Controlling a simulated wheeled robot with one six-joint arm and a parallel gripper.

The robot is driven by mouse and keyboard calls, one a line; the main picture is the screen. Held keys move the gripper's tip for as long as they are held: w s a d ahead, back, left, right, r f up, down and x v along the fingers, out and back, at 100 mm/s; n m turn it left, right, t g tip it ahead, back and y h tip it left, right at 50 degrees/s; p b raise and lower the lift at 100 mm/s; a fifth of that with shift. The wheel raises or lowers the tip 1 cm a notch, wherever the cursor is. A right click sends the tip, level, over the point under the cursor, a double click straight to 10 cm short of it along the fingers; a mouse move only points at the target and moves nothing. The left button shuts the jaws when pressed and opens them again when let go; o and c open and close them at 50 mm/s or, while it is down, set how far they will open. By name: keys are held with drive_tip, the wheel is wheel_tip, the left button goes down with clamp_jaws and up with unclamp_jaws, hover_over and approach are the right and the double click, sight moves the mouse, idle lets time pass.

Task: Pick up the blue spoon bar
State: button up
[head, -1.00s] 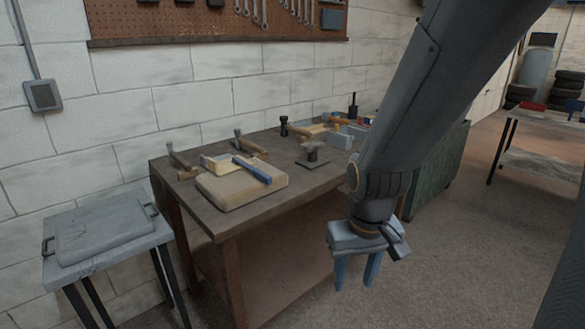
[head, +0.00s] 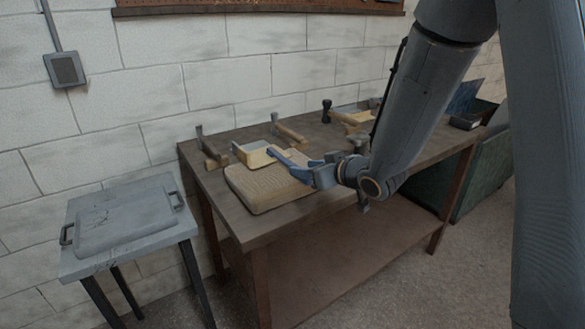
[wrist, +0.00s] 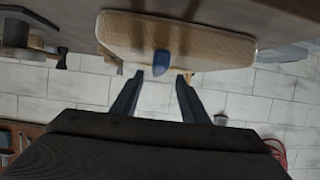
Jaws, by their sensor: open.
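The blue spoon bar (head: 281,157) lies slanted over the wooden board (head: 262,201) and a pale yellow block-like piece (head: 254,154). My gripper (head: 308,172) is at the bar's near end, partly hiding it in the head view. In the wrist view, my gripper's two fingers (wrist: 158,82) are apart with nothing between them. The bar's blue end (wrist: 161,62) shows just beyond the fingertips, roughly centred between them, in front of the board's edge (wrist: 215,45). I cannot tell whether a finger touches the bar.
The brown bench (head: 225,221) carries hammers (head: 288,130) behind the board and more tools to the right. A grey side table with a lidded tray (head: 125,215) stands at the left. A block wall is behind the bench.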

sight(293, 163)
drive_tip(key=shift+p+x, duration=1.2)
drive_tip(key=shift+x, duration=2.65)
drive_tip(key=shift+w+d+r, duration=0.1)
drive_tip(key=shift+d+r, duration=0.05)
clamp_jaws()
